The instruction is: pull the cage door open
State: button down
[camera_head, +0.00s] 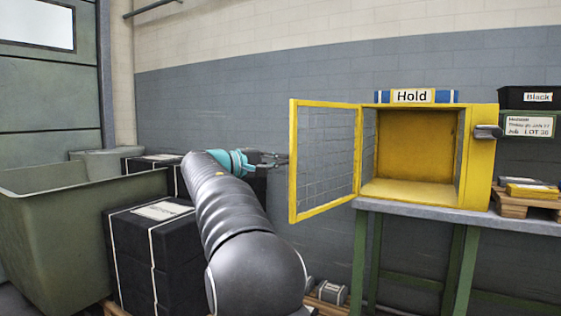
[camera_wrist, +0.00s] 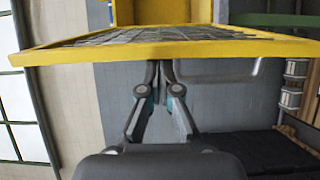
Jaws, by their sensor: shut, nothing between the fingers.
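The yellow cage (camera_head: 480,150) stands on a table, and its inside looks empty. Its cage door (camera_head: 292,165), a yellow frame with wire mesh, is swung wide open to the left. My gripper (camera_head: 287,159) is at the left, outer edge of the door. In the wrist view the door's yellow frame (camera_wrist: 180,49) crosses the picture just ahead of my gripper (camera_wrist: 160,66). The fingers are shut together with nothing between them. I cannot tell whether the fingertips touch the frame, as it hides their ends.
The grey table (camera_head: 400,207) has green legs. A "Hold" sign (camera_head: 413,96) lies on the cage. A black bin (camera_head: 528,97) and a pallet (camera_head: 525,203) are at the right. Black strapped boxes (camera_head: 150,250) and a large green bin (camera_head: 50,240) are at the left.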

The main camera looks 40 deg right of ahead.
aim_at(292, 160)
jog(key=shift+s, duration=0.1)
jog(key=s+d+n+t+b, duration=0.1)
jog(key=s+b, duration=0.5)
jog(key=s, duration=0.2)
jog(key=shift+d+t, duration=0.3)
jog(key=shift+t, duration=0.1)
jog(key=w, duration=0.1)
jog(key=w+a+p, duration=0.1)
jog(key=w, duration=0.2)
jog(key=shift+a+r+p, duration=0.15)
jog(key=shift+a+p, duration=0.15)
jog(key=shift+p, duration=0.05)
jog(key=s+a, duration=0.1)
jog(key=a, duration=0.8)
jog(key=shift+s+a, duration=0.25)
jog(key=shift+a, duration=0.15)
